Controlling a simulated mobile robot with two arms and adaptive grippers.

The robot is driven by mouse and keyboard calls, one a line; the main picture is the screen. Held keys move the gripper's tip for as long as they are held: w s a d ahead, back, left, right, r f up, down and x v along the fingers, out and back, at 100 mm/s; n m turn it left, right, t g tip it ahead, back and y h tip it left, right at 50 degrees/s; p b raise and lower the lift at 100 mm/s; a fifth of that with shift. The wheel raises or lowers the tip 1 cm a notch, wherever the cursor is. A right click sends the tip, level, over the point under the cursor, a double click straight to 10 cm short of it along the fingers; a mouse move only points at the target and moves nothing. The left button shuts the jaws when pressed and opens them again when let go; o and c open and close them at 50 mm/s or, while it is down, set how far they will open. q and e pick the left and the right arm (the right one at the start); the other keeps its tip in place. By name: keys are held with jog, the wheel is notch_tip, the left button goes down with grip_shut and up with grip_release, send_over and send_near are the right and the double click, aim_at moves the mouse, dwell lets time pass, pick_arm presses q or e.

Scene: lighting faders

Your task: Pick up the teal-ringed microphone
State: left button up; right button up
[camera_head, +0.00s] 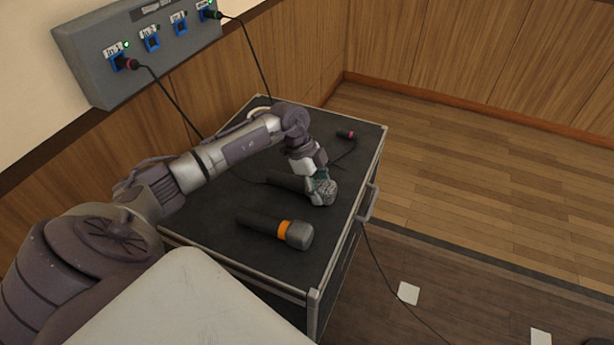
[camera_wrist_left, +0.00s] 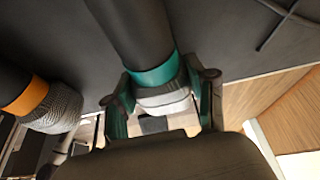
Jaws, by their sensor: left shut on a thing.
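The teal-ringed microphone (camera_head: 285,182) lies lengthwise over the top of a dark case (camera_head: 215,205), its grey head toward the case's right edge. I cannot tell whether it touches the top. My left gripper (camera_head: 318,184) is shut on it around the teal ring and head, partly hiding both. In the left wrist view the microphone's black body and teal ring (camera_wrist_left: 155,74) sit between the two fingers (camera_wrist_left: 163,100). An orange-ringed microphone (camera_head: 275,229) lies on the case nearer me, and shows at left in the left wrist view (camera_wrist_left: 35,100). My right gripper is not in view.
A grey wall panel (camera_head: 140,50) has blue sockets with two cables plugged in. A handle (camera_head: 368,203) juts from the case's right side. White squares (camera_head: 408,293) lie on the floor.

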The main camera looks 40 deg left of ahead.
pick_arm(q)
jog(key=c, duration=0.4)
jog(key=shift+o, duration=0.2)
jog(key=shift+r, duration=0.15)
